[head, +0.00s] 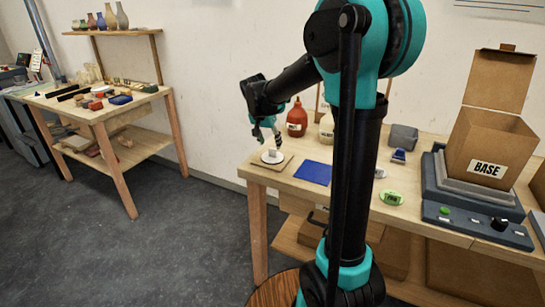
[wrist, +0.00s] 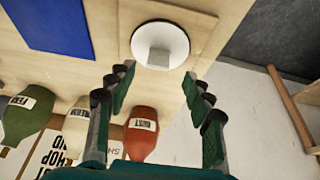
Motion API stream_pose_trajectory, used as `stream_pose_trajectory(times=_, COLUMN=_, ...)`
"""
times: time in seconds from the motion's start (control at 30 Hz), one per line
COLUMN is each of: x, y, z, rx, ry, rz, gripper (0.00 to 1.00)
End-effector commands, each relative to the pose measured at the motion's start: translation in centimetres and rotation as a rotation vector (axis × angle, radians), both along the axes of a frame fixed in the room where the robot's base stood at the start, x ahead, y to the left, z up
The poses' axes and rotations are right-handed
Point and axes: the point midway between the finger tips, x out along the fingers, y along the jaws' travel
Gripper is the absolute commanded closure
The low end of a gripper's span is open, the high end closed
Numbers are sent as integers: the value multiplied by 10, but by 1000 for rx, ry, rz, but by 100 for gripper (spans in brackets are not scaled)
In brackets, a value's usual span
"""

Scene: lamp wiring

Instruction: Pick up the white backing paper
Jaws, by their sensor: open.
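A round white disc with a dark rim (head: 264,160) lies on a tan square board at the left end of the workbench. A small pale block or folded piece (wrist: 159,57) sits on the disc (wrist: 147,33). I cannot tell which of these is the white backing paper; no other loose white sheet shows on the bench. My gripper (head: 270,143) hangs just above the disc, pointing down. In the wrist view its fingers (wrist: 157,78) are spread apart with nothing between them, and the disc lies just beyond the fingertips.
A blue sheet (head: 313,173) lies right of the disc. A red bottle (head: 297,120) and a cream bottle (head: 326,128) stand behind, close to the fingers. A cardboard box labelled BASE (head: 488,150) stands on a machine at the right. The bench's left edge is near.

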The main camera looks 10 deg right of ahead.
Motion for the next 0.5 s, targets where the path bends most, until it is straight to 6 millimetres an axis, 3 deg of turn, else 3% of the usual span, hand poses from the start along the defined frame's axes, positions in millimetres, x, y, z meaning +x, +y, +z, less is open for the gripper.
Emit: stream_pose_trajectory(times=0.5, x=15, y=-15, z=-48, rx=-1, ry=1, rz=0, gripper=48)
